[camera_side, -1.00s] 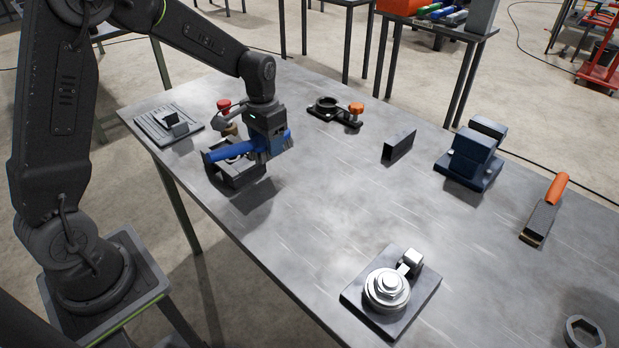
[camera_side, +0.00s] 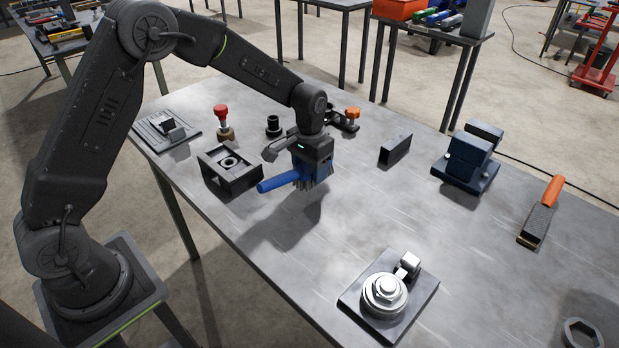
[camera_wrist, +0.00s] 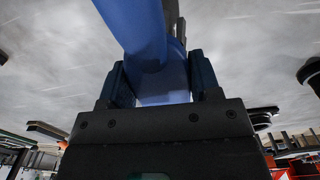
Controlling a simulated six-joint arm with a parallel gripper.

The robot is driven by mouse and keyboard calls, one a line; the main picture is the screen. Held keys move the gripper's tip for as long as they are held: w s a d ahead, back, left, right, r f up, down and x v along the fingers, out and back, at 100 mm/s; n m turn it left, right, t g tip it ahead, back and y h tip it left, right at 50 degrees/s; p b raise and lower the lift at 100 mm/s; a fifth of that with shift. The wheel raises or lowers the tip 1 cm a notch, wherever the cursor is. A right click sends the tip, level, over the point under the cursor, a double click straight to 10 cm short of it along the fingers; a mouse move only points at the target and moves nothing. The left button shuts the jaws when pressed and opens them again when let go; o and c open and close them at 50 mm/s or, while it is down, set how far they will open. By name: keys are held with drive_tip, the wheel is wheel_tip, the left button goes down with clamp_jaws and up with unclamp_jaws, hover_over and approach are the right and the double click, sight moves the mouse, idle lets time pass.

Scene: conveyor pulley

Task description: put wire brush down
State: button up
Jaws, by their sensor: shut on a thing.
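The wire brush (camera_side: 277,184) has a blue handle and dark bristles. My gripper (camera_side: 312,172) is shut on it and holds it above the middle of the table (camera_side: 300,270), with its shadow on the bare metal below. The handle points to the left and the bristles hang downward. In the wrist view the blue brush (camera_wrist: 135,30) runs between the two fingers of my gripper (camera_wrist: 162,85). The part of the brush between the fingers is hidden in the side view.
A dark bearing block (camera_side: 230,168) stands left of the brush. Behind are a red-knobbed part (camera_side: 222,120) and an orange-knobbed clamp (camera_side: 350,118). A dark bar (camera_side: 395,150), a blue vise (camera_side: 467,160), an orange-handled tool (camera_side: 541,212) and a pulley fixture (camera_side: 386,294) stand to the right.

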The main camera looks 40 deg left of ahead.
sight(310, 179)
drive_tip(key=shift+f, duration=1.65)
drive_tip(key=shift+f, duration=0.15)
drive_tip(key=o, duration=0.8)
drive_tip(key=shift+o, duration=0.2)
